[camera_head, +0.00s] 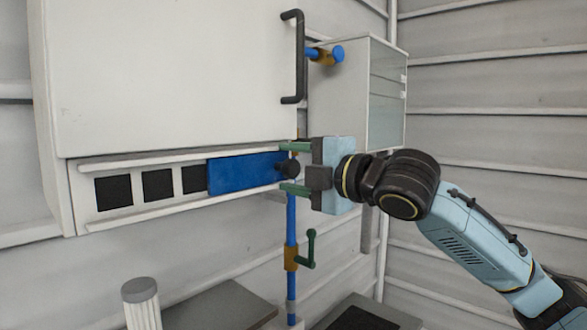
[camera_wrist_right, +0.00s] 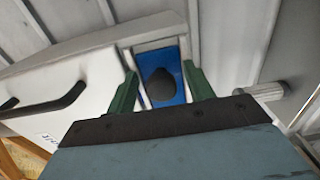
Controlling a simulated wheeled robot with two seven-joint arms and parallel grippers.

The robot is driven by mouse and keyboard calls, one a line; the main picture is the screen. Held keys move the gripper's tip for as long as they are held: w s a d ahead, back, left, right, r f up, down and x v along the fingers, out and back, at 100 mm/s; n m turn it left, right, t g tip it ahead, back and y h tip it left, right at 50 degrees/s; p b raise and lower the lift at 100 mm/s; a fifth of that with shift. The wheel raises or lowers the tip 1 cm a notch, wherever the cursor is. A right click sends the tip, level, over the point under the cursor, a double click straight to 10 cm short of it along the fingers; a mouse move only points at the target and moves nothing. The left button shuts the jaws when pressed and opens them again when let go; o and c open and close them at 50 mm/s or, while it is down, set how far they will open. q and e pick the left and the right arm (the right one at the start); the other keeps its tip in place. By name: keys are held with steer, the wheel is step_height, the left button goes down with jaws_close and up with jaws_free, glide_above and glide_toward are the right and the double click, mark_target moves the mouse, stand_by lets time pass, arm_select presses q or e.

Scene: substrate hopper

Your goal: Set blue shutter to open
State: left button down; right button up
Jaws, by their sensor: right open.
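The blue shutter (camera_head: 240,173) is a flat blue plate in a slotted rail low on the white cabinet, at the right end of the rail. A black round knob (camera_head: 290,168) sits at its right end. My right gripper (camera_head: 288,168) is open, with its green fingers above and below the knob. In the right wrist view the knob (camera_wrist_right: 160,85) lies between the spread fingers (camera_wrist_right: 158,88), with a gap on both sides and the blue shutter (camera_wrist_right: 173,58) behind it. My left gripper is not in view.
Several dark square openings (camera_head: 158,186) show in the rail left of the shutter. A blue pipe (camera_head: 291,220) with a green-handled valve (camera_head: 308,252) runs below. A black door handle (camera_head: 295,58) and a grey box (camera_head: 350,95) are above. A ribbed white cylinder (camera_head: 142,305) stands lower left.

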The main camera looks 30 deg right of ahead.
steer(key=shift+a, duration=0.1)
steer(key=b+v, duration=1)
steer(key=v, duration=0.3)
steer(key=shift+s+b, duration=0.2)
steer(key=shift+b, duration=0.1)
